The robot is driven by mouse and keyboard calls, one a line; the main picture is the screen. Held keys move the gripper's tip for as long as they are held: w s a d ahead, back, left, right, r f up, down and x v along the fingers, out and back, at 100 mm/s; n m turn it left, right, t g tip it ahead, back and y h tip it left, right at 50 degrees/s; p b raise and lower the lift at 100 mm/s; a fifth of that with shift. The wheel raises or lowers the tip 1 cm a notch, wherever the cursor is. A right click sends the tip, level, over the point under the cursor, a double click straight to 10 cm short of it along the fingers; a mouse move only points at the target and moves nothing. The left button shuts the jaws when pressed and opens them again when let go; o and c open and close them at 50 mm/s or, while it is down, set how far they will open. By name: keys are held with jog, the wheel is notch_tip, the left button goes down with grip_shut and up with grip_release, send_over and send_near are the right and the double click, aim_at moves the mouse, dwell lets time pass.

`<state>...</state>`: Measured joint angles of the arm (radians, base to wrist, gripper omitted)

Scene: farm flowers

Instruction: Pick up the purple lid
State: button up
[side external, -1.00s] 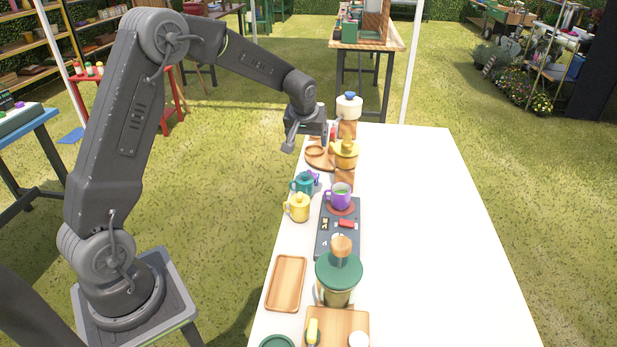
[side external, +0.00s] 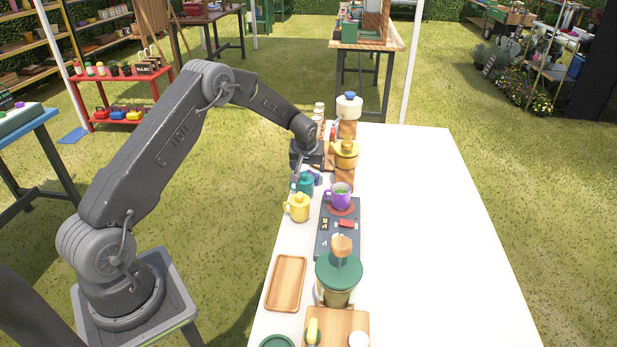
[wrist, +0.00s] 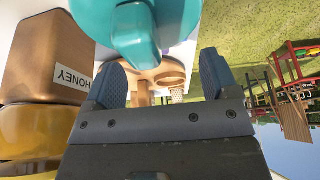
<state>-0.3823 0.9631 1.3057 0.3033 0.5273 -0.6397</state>
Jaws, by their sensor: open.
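A small purple item (side external: 318,180), which looks like the purple lid, shows just right of the teal mug (side external: 304,184) in the side external view. It is partly hidden by the mug, and I cannot make out its full shape. My gripper (side external: 298,174) is low over the left edge of the white table, just behind the teal mug. In the wrist view my gripper (wrist: 160,66) is open, its two fingers apart with nothing held between them. The teal mug (wrist: 135,35) fills the top of that view, close to the fingers. I cannot make out the lid there.
A wooden honey block (wrist: 50,68) is close on the left in the wrist view. The table's right half (side external: 430,230) is clear.

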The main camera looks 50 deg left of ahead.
jog(key=x, duration=0.4)
jog(key=shift+w+a+f, duration=0.15)
jog(key=shift+a+f, duration=0.15)
jog(key=c, duration=0.9)
